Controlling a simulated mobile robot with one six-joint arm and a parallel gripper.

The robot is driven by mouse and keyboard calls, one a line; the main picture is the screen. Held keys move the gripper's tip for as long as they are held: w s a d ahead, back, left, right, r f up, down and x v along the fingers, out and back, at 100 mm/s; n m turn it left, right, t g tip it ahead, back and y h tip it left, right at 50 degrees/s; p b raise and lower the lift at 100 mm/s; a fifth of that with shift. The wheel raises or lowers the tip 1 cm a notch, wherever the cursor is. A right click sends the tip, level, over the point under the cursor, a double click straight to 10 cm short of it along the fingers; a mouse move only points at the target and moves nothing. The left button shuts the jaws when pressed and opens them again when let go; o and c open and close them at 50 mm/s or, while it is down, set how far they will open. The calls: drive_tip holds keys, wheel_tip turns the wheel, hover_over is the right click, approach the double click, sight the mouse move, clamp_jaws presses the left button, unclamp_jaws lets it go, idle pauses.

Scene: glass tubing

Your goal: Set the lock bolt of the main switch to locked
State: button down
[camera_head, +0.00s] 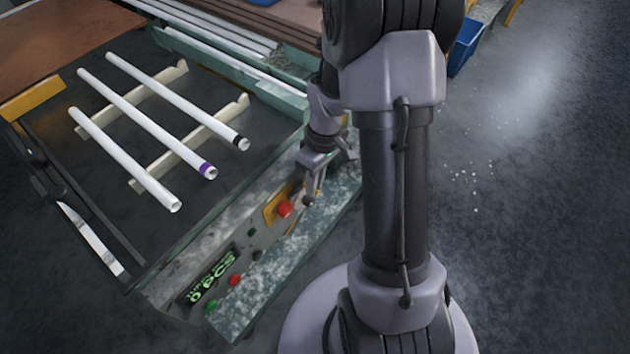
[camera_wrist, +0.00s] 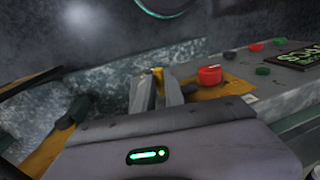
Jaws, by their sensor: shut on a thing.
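My gripper (camera_head: 308,190) is at the far end of the control panel, beside the red mushroom button (camera_head: 284,210). In the wrist view my gripper (camera_wrist: 159,84) has its two fingers close together around a small brass-yellow piece (camera_wrist: 157,72), which looks like the lock bolt. Most of that piece is hidden between the fingers. Left of the fingers in the wrist view is a dark handle (camera_wrist: 75,112) by a yellow plate (camera_wrist: 45,150), possibly the main switch. I cannot read the bolt's position.
The red button also shows in the wrist view (camera_wrist: 209,75), close right of the fingers. The panel holds a green-lit display (camera_head: 208,278) and several small buttons. Glass tubes (camera_head: 140,128) lie on cream rails at left.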

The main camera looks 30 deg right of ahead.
drive_tip(key=c, duration=1.4)
unclamp_jaws()
drive_tip(key=shift+s+a, duration=0.1)
drive_tip(key=shift+a, duration=0.2)
drive_tip(key=shift+d, duration=0.1)
drive_tip(key=w+d+r+p, duration=0.1)
drive_tip(key=d+r+p, duration=0.2)
drive_tip(key=r, duration=1.4)
drive_tip(key=p, duration=0.4)
drive_tip(key=shift+d+p, duration=0.15)
drive_tip(key=shift+p, duration=0.2)
drive_tip(key=shift+w+r, duration=0.1)
drive_tip(key=shift+w, duration=0.05)
